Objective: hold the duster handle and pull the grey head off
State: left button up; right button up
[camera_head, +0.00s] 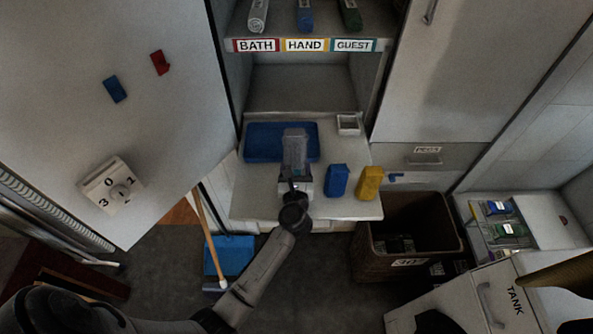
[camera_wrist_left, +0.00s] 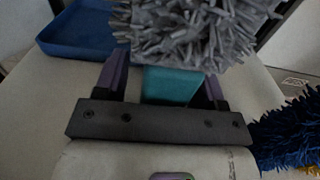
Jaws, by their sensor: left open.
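The duster's grey shaggy head (camera_wrist_left: 190,30) fills the top middle of the left wrist view. Its teal handle (camera_wrist_left: 170,86) extends from the head down between the fingers of my left gripper (camera_wrist_left: 163,80). That gripper is open around the handle, with a visible gap on the left side; on the right I cannot tell whether it touches. In the head view the grey head (camera_head: 294,148) shows just beyond my left gripper (camera_head: 295,180), over the white counter. The handle is hidden there. My right gripper is not in view.
A blue tray (camera_head: 254,155) lies behind and left of the grey head. A blue fuzzy head (camera_head: 337,181) and a yellow one (camera_head: 369,182) stand to the right on the counter (camera_head: 340,208). A small white box (camera_head: 348,124) sits behind. A brown bin (camera_head: 385,265) stands below right.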

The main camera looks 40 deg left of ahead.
pick_arm(q)
jog(key=c, duration=1.1)
dwell(0.3)
